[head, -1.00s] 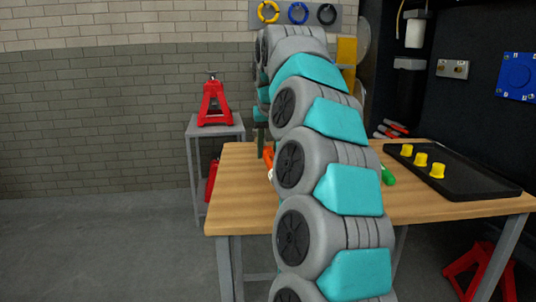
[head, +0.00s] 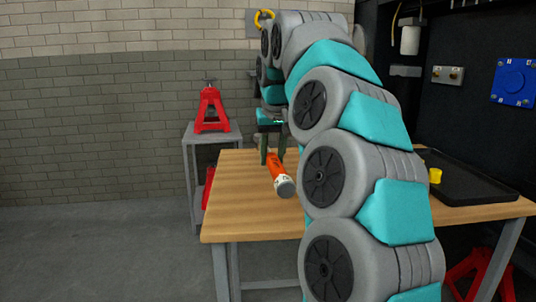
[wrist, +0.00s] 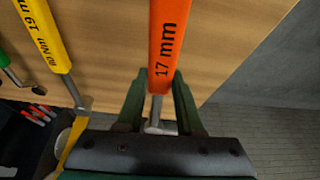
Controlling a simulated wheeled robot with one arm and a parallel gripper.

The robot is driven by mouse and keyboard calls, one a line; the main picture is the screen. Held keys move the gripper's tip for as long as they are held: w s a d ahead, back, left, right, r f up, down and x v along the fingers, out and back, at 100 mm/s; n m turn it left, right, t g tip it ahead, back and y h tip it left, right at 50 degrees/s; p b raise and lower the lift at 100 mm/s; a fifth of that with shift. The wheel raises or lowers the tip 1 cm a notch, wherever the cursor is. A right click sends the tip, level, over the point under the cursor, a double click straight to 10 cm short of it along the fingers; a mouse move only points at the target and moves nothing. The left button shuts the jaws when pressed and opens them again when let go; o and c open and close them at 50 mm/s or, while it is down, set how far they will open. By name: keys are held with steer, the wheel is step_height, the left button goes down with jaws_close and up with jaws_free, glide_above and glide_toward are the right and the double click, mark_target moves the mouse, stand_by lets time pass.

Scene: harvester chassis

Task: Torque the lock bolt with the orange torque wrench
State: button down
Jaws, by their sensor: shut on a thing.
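The orange torque wrench (head: 276,167) is in my gripper (head: 272,150) over the left part of the workbench in the head view. Its grey end (head: 285,187) points toward the camera. In the wrist view the orange wrench (wrist: 163,45) reads "17 mm", and its metal shaft passes between the two dark green fingers of my gripper (wrist: 158,105), which is shut on it. How far it is above the wood is hard to tell. I cannot pick out the lock bolt in either view.
A yellow wrench (wrist: 47,38) lies left of the orange one in the wrist view, with a green handle (wrist: 4,58) beyond it. A black tray (head: 475,185) with a yellow cap (head: 435,175) is on the workbench (head: 235,205). A blue plate (head: 514,80) is on the dark wall.

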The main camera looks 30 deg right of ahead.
mark_target(286, 174)
steer(key=s, duration=0.3)
steer(key=s+a, duration=0.1)
steer(key=s, duration=0.2)
steer(key=s+r, duration=0.1)
steer(key=s, duration=0.3)
steer(key=shift+s+a+b, duration=0.1)
steer(key=shift+a+b, duration=0.2)
steer(key=shift+a, duration=0.05)
steer(key=c, duration=1.2)
jaws_free()
jaws_close()
steer(key=shift+a, duration=0.1)
